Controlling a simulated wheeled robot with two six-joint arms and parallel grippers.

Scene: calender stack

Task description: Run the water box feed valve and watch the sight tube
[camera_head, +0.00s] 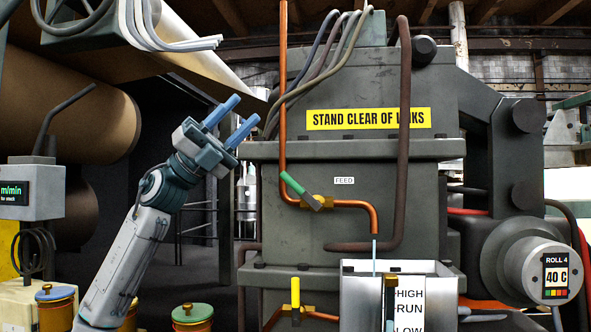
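The feed valve (317,202) is a brass body on a copper pipe, under a FEED label (344,181). Its green handle (294,184) is tilted, running from upper left to lower right. A thin pale-blue stream (374,256) falls from the pipe's end into the open white water box (360,299). A sight tube with a brass cap (390,283) stands at the box front beside a HIGH, RUN, LOW scale (409,308); its level is unclear. My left gripper (240,111) is open and empty, up and left of the green handle, apart from it. My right gripper is not in view.
A second valve with an upright yellow handle (295,292) sits below, left of the box. A brown pipe (403,130) and grey hoses (330,75) run along the machine. A large paper roll (70,115) is at left. Several lidded pots (192,315) stand at the lower left.

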